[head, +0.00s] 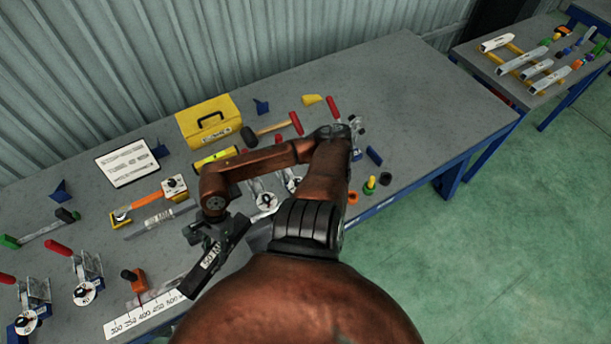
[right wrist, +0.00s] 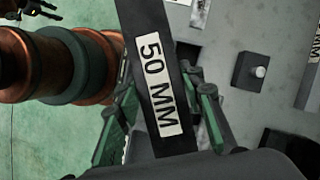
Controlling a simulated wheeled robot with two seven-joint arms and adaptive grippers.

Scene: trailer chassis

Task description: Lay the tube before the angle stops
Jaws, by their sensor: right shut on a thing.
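The tube (head: 213,262) is a dark square bar with a white "50 MM" label. My right gripper (head: 210,234) is shut on it and holds it over the front part of the bench. In the right wrist view the tube (right wrist: 156,75) runs between the green-sided fingers (right wrist: 162,95). Small blue angled pieces stand on the bench, one at the left (head: 60,191), one by the white sign (head: 160,150) and one behind the hammer (head: 262,106). I cannot tell which are the angle stops. My left gripper is not in view.
Toggle clamps with red handles (head: 84,276) stand at the front left. A ruler (head: 147,313) with an orange block lies at the front edge. The bench's right end is clear.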

